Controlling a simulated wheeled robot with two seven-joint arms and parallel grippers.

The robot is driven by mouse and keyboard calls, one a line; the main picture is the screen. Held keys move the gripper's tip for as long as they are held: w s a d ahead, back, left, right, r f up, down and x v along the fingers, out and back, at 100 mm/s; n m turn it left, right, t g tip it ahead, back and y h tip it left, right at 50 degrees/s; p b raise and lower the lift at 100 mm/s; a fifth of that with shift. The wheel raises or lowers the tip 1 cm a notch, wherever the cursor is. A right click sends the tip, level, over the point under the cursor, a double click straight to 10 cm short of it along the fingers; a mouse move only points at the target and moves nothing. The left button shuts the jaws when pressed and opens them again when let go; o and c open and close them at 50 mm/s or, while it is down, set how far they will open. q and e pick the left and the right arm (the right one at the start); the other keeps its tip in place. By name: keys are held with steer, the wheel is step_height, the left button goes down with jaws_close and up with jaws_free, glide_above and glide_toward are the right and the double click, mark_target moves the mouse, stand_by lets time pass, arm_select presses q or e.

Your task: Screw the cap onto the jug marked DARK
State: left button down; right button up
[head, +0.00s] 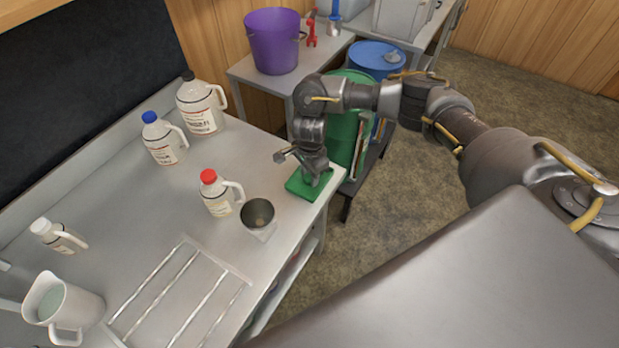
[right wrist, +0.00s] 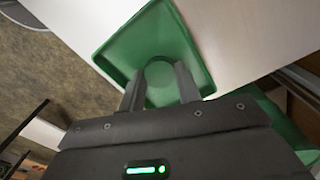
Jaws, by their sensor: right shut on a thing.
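My right gripper (head: 312,178) is low over a small green tray (head: 296,188) at the table's right edge. In the right wrist view its fingers (right wrist: 158,84) are shut on a round green thing (right wrist: 158,72), probably a cap, at the tray. White jugs stand on the table: one with a black top (head: 201,108), one with a blue cap (head: 163,140), one with a red cap (head: 219,195), and a smaller one with a white top (head: 58,236). Their labels are too small to read, so I cannot tell which is marked DARK. My left gripper is not in view.
A white pitcher (head: 63,308) and a wire rack (head: 180,296) are at the front. A purple bucket (head: 273,42) and green drum (head: 343,130) are behind the tray. The table's middle is mostly clear.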

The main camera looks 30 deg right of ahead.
steer(key=shift+r, duration=0.6)
step_height(320, 180, up, 3)
steer(key=shift+s+a+f, duration=0.1)
steer(key=shift+f, duration=0.05)
steer(key=s+a+r, duration=0.2)
steer(key=s+r, duration=0.1)
steer(key=s, duration=0.1)
steer(key=s+a+r, duration=0.2)
steer(key=s+r, duration=0.1)
steer(key=s, duration=0.1)
steer(key=s+a+r, duration=0.2)
steer(key=s+r, duration=0.1)
steer(key=s, duration=0.1)
steer(key=shift+s+a, duration=0.1)
steer(key=shift+s, duration=0.05)
steer(key=shift+r, duration=0.1)
